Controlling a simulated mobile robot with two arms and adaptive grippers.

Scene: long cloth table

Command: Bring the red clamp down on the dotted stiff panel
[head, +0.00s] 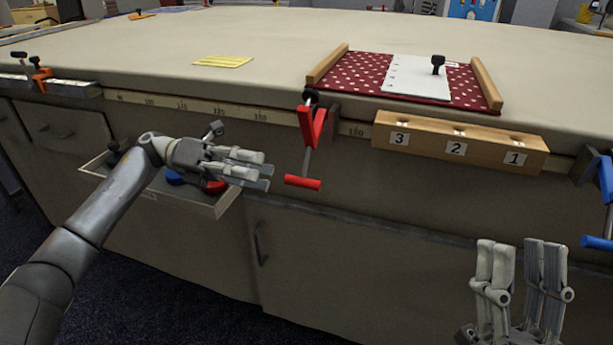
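The red clamp (307,124) hangs at the table's front edge, its red handle bar (302,183) lowest. Its dark top is close to the panel's front left corner; I cannot tell whether it touches the panel. The dotted stiff panel (352,74) is red with white dots and lies flat on the table. My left gripper (264,177) is left of the red clamp's handle, apart from it, over an open drawer; it looks open and empty. My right gripper (520,262) is open and empty at the lower right, below the numbered block.
A white sheet (412,78) and a black knob (437,64) are on the panel, between wooden bars (327,64) (486,86). A numbered wooden block (485,135) sits at the front edge. A blue clamp (605,180) is at right. The open drawer (205,209) juts out.

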